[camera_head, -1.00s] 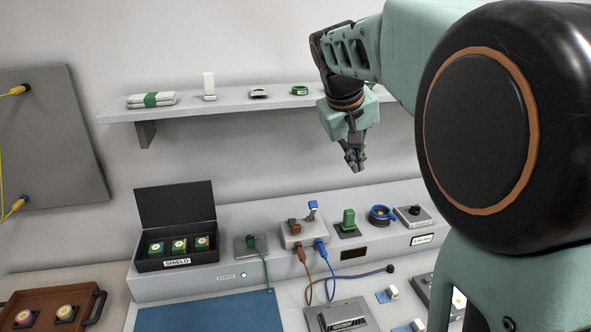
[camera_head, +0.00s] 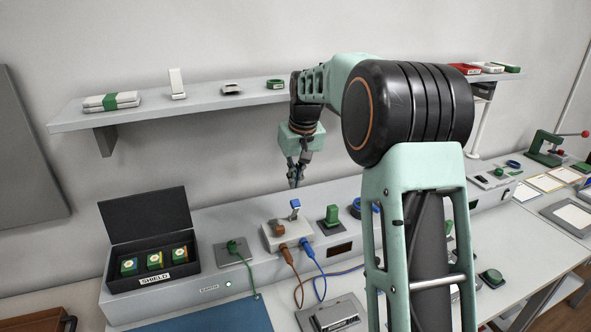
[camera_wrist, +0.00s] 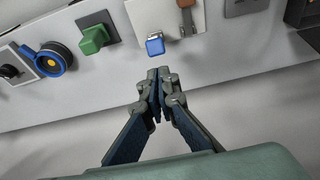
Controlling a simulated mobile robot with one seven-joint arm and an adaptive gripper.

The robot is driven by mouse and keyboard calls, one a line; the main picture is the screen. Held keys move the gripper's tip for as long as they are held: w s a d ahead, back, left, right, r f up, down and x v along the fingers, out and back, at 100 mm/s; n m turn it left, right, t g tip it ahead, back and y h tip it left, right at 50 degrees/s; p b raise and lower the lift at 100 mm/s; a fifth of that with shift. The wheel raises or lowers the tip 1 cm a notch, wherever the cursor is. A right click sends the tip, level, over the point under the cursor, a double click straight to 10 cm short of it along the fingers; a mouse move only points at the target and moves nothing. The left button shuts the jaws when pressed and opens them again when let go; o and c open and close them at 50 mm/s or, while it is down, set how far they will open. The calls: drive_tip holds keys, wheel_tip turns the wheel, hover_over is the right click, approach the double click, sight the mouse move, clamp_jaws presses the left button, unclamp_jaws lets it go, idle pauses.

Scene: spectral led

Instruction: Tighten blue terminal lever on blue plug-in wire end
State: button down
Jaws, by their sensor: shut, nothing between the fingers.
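The blue terminal lever (camera_head: 295,203) stands raised on the pale terminal block (camera_head: 270,241), beside a brown lever (camera_head: 278,229). The blue plug-in wire end (camera_head: 307,246) sits at the block's front, with its blue wire running down to the bench. My gripper (camera_head: 294,184) is just above the blue lever in the head view. In the wrist view my gripper (camera_wrist: 158,74) has its fingertips together and empty, and the blue lever (camera_wrist: 155,45) shows just beyond them. No contact with the lever is visible. The blue plug is not seen in the wrist view.
A brown plug (camera_head: 286,253) sits left of the blue one. A green switch (camera_head: 332,215) stands close right of the block, and a green plug (camera_head: 233,246) to its left. An open black box (camera_head: 150,260) is further left. A shelf (camera_head: 190,107) runs behind my arm.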

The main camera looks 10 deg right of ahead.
sight(294, 200)
drive_tip(key=shift+x, duration=2.1)
drive_tip(key=shift+s+f+b, duration=0.1)
drive_tip(key=shift+s+b, duration=0.05)
drive_tip(key=shift+b, duration=0.15)
drive_tip(key=shift+b, duration=0.4)
drive_tip(key=shift+s+t, duration=0.2)
drive_tip(key=shift+t, duration=0.1)
